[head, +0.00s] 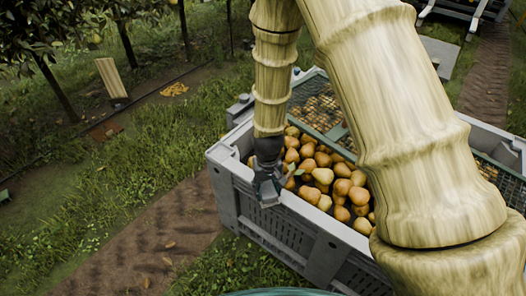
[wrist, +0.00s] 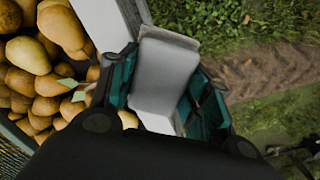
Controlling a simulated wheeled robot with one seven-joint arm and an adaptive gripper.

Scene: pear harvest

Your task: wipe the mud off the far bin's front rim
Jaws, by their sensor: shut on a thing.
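A grey slatted bin (head: 325,246) full of pears stands at the centre of the head view. Its pale rim (head: 325,219) runs along the near side, and the rim also shows in the wrist view (wrist: 105,22). My gripper (head: 268,196) is over the rim near the bin's left corner. In the wrist view its teal fingers (wrist: 160,92) are shut on a pale grey pad (wrist: 166,75). The pad overlaps the rim in that view; I cannot tell whether it touches. I make out no mud on the visible rim, and the part under the pad is hidden.
Pears (head: 327,176) fill the bin close beside my gripper. A green mesh (head: 322,110) covers pears farther back. Grass and a dirt track (head: 150,235) lie open to the left. Trees and a leaning board (head: 111,78) stand at the back left.

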